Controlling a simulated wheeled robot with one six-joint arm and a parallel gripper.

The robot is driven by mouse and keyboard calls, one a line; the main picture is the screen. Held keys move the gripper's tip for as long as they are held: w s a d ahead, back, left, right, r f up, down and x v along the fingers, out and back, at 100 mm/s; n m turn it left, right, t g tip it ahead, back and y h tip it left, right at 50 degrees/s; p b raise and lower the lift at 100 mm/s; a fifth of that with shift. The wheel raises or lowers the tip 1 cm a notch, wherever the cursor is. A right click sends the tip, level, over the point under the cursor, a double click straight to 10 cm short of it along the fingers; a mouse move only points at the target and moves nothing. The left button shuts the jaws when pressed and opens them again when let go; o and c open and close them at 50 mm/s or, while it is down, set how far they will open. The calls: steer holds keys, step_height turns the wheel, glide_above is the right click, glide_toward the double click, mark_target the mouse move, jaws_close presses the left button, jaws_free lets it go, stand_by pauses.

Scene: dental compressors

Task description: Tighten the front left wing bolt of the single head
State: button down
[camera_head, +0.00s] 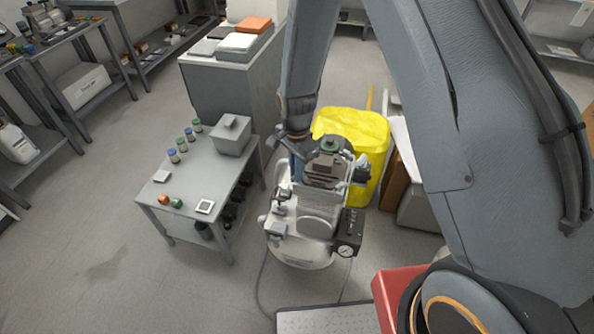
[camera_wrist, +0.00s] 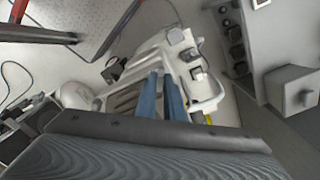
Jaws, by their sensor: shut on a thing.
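The single-head compressor (camera_head: 318,225) stands on the floor, a white tank with a grey-brown pump head (camera_head: 325,170) on top. In the wrist view the compressor (camera_wrist: 190,50) lies below my gripper. My gripper (camera_head: 296,165) reaches down to the left side of the head. In the wrist view the two blue fingers of my gripper (camera_wrist: 160,78) are close together beside the head, their tips down at the compressor. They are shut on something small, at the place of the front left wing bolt. The bolt itself is hidden by the fingers.
A grey table (camera_head: 190,200) with small jars and a grey box (camera_head: 231,135) stands left of the compressor. A yellow bin (camera_head: 355,140) stands close behind it. A gauge and black control box (camera_head: 348,230) sit on its right front. The floor at the left front is clear.

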steer(key=shift+m, duration=0.9)
steer(key=c, duration=1.9)
jaws_free()
steer(key=shift+o, duration=0.2)
steer(key=shift+r, duration=0.15)
step_height(320, 180, up, 6)
steer(key=shift+r+b, duration=0.1)
steer(key=shift+b, duration=0.75)
steer(key=shift+r, duration=0.7)
